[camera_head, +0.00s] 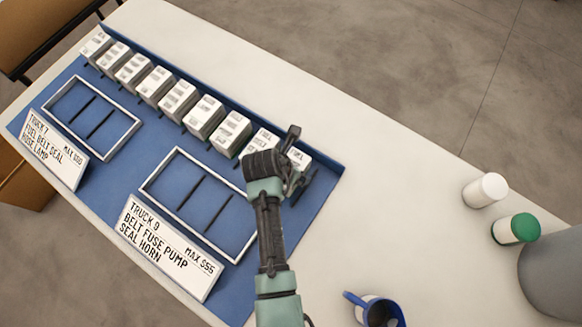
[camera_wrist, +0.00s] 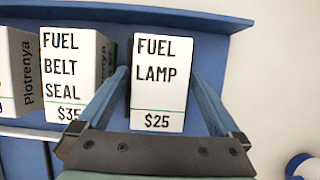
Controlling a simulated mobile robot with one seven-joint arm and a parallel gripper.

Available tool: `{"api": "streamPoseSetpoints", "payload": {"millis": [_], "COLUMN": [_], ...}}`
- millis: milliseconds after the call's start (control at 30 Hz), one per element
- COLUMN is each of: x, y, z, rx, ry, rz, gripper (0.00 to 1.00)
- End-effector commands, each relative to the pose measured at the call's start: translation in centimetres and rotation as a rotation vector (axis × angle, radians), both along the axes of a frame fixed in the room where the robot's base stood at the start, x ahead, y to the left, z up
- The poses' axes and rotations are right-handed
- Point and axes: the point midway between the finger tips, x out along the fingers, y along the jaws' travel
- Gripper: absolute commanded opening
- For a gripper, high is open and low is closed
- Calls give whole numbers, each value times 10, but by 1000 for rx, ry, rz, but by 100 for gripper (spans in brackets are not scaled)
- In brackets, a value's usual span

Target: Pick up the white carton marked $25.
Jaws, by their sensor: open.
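The white carton marked $25 (camera_wrist: 160,85) stands upright in the wrist view and reads FUEL LAMP. It is at the right end of the carton row; in the head view this end carton (camera_head: 299,158) is partly hidden by my gripper. My gripper (camera_head: 296,160) is open, with one finger on each side of the $25 carton in the wrist view (camera_wrist: 160,92). I cannot tell whether the fingers touch it. Beside it on the left stands a white carton marked $35 (camera_wrist: 72,75), reading FUEL BELT SEAL.
Several more white cartons (camera_head: 178,99) run leftward along the blue board's raised back edge (camera_head: 225,92). Two white-framed trays (camera_head: 108,153) (camera_head: 158,176) have truck signs in front. A white jar (camera_head: 486,190), a green-lidded jar (camera_head: 515,229) and a blue mug (camera_head: 376,310) stand right on the pale table.

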Motion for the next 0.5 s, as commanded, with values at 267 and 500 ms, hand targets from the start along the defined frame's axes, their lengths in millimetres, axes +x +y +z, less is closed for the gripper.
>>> {"api": "streamPoseSetpoints", "payload": {"millis": [267,500], "x": [0,0], "y": [0,0], "z": [-1,-1], "rx": [0,0], "ry": [0,0], "rz": [0,0], "gripper": [100,71]}}
